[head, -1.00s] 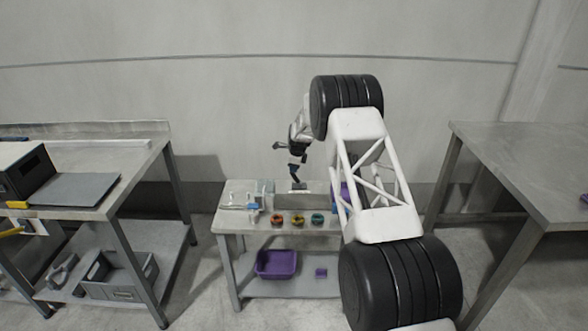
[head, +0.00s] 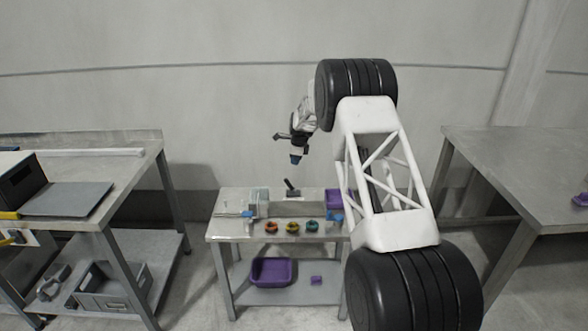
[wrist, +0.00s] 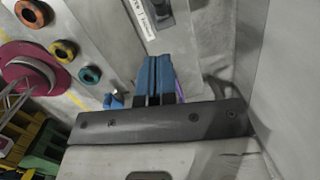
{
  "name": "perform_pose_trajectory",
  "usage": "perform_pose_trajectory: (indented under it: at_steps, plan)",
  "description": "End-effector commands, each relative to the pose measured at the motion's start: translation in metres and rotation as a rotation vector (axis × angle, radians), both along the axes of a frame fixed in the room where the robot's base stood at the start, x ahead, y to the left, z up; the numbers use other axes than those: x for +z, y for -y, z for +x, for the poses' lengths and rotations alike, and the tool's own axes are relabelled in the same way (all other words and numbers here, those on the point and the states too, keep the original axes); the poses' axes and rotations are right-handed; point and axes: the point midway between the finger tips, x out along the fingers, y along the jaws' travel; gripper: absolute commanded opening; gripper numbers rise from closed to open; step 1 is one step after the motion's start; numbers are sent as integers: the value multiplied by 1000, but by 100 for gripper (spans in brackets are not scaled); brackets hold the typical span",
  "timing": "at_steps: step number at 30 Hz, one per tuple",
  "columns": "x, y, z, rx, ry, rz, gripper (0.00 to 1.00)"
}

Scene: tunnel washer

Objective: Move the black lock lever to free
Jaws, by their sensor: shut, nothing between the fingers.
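The black lock lever (head: 292,188) stands on a pale box at the back of the small table and leans to the upper left in the head view. In the wrist view the lever (wrist: 158,12) shows at the top edge, beside a label plate (wrist: 141,16) too small to read surely. My gripper (head: 295,158) hangs above the lever, with a clear gap in the picture. Its blue-tipped fingers (wrist: 157,78) are together and empty in the wrist view. The lever's far end is cut off there.
Red, yellow and teal rings (head: 271,227) (head: 292,227) (head: 312,226) line the table front (head: 228,228). A purple container (head: 333,199) stands at its right, clear and blue items (head: 252,205) at its left. A purple bin (head: 271,271) sits on the lower shelf.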

Motion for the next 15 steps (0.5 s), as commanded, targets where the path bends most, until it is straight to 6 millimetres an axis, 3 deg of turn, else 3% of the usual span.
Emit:
perform_pose_trajectory:
  at_steps: [6,15]
  plan:
    - [26,2,-4,0,0,0,0]
    - [36,2,-5,0,0,0,0]
